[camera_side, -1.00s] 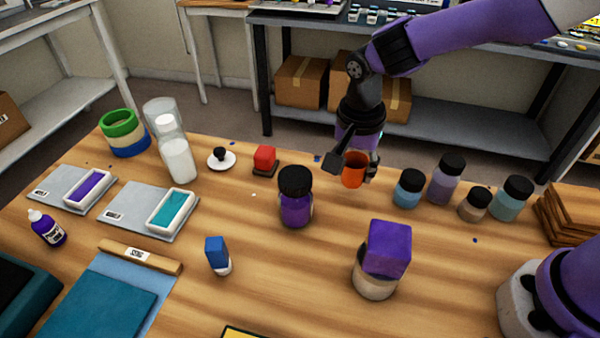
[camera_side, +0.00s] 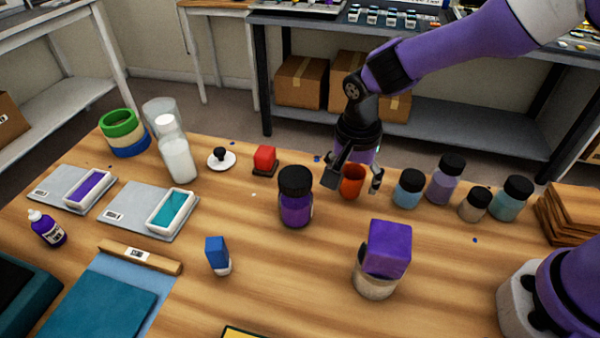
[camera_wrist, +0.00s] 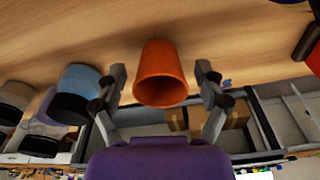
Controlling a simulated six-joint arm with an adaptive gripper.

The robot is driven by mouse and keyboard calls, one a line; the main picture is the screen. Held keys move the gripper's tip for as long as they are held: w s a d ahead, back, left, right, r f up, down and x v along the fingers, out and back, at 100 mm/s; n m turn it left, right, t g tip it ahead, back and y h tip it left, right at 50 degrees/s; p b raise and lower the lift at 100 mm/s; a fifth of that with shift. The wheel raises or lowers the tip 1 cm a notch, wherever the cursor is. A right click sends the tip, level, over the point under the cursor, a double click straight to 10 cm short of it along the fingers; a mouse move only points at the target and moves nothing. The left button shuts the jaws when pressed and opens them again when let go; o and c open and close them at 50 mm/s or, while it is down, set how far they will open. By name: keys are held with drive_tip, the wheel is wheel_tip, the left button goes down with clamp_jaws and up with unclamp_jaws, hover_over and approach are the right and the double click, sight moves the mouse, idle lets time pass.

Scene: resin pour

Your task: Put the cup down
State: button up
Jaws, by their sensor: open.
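The orange cup (camera_side: 352,183) stands upright on the wooden table near its back edge, between the purple jar and the blue jar. In the wrist view the cup (camera_wrist: 163,73) is between the two fingers, with its open mouth facing the camera. My gripper (camera_side: 354,183) is open around the cup. In the wrist view my gripper (camera_wrist: 161,84) shows a gap between each finger and the cup's side, so neither finger touches it. The cup's inside looks empty in the wrist view, though its bottom is dark.
A purple jar with a black lid (camera_side: 296,198) stands left of the cup. A blue jar (camera_side: 408,189) and several other lidded jars stand close on the right. A purple block (camera_side: 389,248) rests on a container in front. The table between them is clear.

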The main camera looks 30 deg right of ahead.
sight(347, 196)
wheel_tip(347, 196, up, 11)
drive_tip(key=a, duration=0.1)
drive_tip(key=s+d+r+n+t, duration=0.2)
drive_tip(key=s+d+n, duration=0.3)
drive_tip(key=s, duration=0.1)
drive_tip(key=s+d+r+n+t+y, duration=0.1)
drive_tip(key=s+d+r+n+t, duration=0.1)
drive_tip(key=s+d+n, duration=0.4)
drive_tip(key=shift+s+r+t, duration=0.3)
drive_tip(key=shift+s+r, duration=0.2)
drive_tip(key=shift+s, duration=0.3)
idle(0.3)
